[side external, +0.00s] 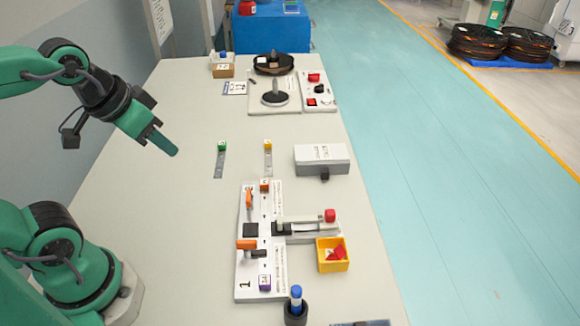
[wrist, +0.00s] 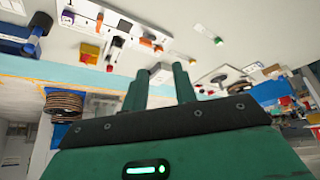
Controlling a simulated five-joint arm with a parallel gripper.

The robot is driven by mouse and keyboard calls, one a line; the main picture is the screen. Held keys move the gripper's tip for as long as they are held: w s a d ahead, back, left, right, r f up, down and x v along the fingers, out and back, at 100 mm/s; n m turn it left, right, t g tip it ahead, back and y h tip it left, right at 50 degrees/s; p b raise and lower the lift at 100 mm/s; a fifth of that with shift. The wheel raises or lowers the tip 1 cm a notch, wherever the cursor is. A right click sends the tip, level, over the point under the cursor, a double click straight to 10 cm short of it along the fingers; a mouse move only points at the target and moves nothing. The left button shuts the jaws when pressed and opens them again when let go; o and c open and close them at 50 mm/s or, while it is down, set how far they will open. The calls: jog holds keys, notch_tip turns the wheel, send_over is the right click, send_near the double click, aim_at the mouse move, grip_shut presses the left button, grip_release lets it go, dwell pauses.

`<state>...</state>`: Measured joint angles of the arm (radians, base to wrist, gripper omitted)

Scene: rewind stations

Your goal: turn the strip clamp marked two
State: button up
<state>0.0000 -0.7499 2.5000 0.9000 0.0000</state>
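A white board (side external: 244,284) on the table carries two orange clamps. My gripper (side external: 172,152) is raised over the table's left side, well apart from the board. In the wrist view my gripper (wrist: 160,70) has a gap between its green fingers, with nothing held.
A yellow bin (side external: 333,265) with red pieces stands right of the board. A grey box (side external: 322,159) stands behind it. Green-topped (side external: 221,147) and yellow-topped (side external: 268,145) pieces stand on the table. A reel station (side external: 274,98) is at the back. The table's left side is clear.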

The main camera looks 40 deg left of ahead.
jog(key=shift+o, duration=0.4)
jog(key=shift+w, duration=0.15)
jog(key=n+g, duration=0.6)
jog(key=n, duration=0.3)
send_over(248, 195)
jog(key=shift+f, duration=5.95)
jog(key=shift+f, duration=0.1)
jog(key=shift+f, duration=3.8)
grip_shut()
